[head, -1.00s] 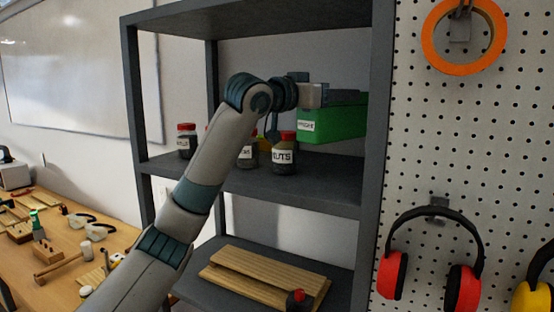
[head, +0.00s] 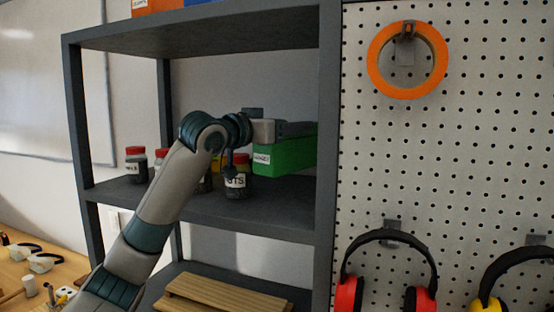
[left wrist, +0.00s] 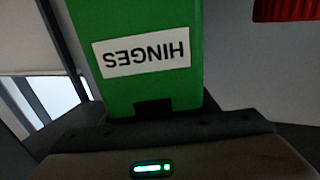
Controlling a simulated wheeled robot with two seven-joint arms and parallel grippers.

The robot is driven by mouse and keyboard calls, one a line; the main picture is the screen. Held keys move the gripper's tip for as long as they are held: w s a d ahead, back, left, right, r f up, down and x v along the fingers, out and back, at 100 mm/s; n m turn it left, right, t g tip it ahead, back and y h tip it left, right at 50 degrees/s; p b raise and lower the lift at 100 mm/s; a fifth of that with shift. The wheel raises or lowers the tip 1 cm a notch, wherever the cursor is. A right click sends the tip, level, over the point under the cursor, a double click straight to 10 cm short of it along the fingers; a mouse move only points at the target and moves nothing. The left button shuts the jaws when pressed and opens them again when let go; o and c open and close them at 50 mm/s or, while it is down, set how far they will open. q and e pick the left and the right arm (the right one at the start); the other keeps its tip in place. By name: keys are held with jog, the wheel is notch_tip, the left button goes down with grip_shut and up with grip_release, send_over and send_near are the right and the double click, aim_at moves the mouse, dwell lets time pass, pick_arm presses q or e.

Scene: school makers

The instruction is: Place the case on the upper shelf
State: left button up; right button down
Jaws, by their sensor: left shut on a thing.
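The green case (head: 283,157), labelled HINGES, is held by my left gripper (head: 288,131) at its top. It hangs over the right part of the shelf with the jars (head: 275,212), with a gap seeming to show below it. In the left wrist view the case (left wrist: 140,25) fills the upper middle, its label upside down; the jaws' grip is partly hidden. The upper shelf board (head: 215,32) is above the case, and only its underside and front edge show. My right gripper is not in view.
Jars with red lids (head: 136,166) stand on the shelf left of the case, partly behind my arm. An orange box (head: 155,6) shows on the top board. Wooden planks (head: 225,295) lie below. A pegboard (head: 470,150) with tape and ear defenders is at right.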

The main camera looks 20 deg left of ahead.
aim_at(290, 156)
pick_arm(q)
jog(key=shift+s+f+p, duration=0.1)
jog(key=shift+f+p, duration=0.2)
jog(key=shift+f, duration=1.1)
jog(key=shift+f, duration=0.25)
notch_tip(290, 156, down, 3)
jog(key=shift+r+p, duration=0.2)
jog(key=shift+p, duration=0.5)
jog(key=shift+f, duration=0.5)
jog(key=shift+f, duration=0.1)
jog(key=o, duration=1.4)
